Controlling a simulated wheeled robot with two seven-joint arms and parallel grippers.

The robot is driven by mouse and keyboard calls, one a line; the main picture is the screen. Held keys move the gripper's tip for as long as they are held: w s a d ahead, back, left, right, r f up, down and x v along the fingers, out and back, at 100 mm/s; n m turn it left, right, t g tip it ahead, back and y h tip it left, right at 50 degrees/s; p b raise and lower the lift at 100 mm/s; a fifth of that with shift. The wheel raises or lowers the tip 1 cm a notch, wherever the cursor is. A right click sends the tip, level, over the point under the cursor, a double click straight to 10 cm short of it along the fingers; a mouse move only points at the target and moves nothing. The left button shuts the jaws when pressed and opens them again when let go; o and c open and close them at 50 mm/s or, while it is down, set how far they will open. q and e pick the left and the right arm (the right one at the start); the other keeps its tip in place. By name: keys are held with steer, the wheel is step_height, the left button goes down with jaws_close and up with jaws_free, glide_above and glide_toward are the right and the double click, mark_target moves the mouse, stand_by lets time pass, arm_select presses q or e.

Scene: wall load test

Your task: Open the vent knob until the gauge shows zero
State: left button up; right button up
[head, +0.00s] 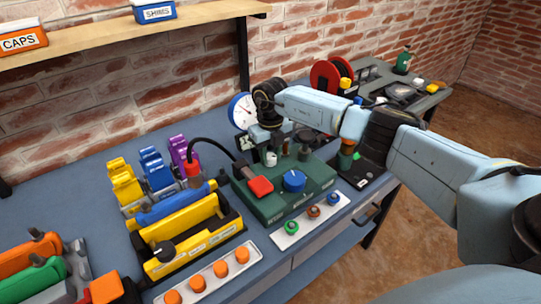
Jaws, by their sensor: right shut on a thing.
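A green pump unit (275,207) stands on the blue-grey bench, with a large blue knob (293,181) and a red-ended lever (260,187) on top. The round gauge (241,110) stands behind it, with a white face, blue rim and red needle; its numbers are too small to read, and my wrist is close to its right side. My right gripper (270,148) points down over the back of the unit, shut on what looks like the small pale vent knob (271,159). The fingers partly hide it. My left gripper is not in view.
A white strip with small coloured knobs (313,212) lies in front of the unit. Yellow and blue clamp-like fixtures (195,230) stand to the left, with a strip of orange knobs (220,268) before them. A black hose (212,143) arcs behind. A shelf (120,38) hangs above.

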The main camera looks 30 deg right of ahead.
steer(key=n, duration=0.3)
steer(key=shift+b, duration=0.35)
steer(key=n+b, duration=0.1)
steer(key=n, duration=0.3)
steer(key=shift+n, duration=0.9)
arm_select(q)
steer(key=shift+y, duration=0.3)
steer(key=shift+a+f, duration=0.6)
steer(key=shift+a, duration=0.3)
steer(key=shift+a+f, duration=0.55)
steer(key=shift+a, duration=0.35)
arm_select(e)
steer(key=shift+n, duration=0.4)
steer(key=o, duration=1)
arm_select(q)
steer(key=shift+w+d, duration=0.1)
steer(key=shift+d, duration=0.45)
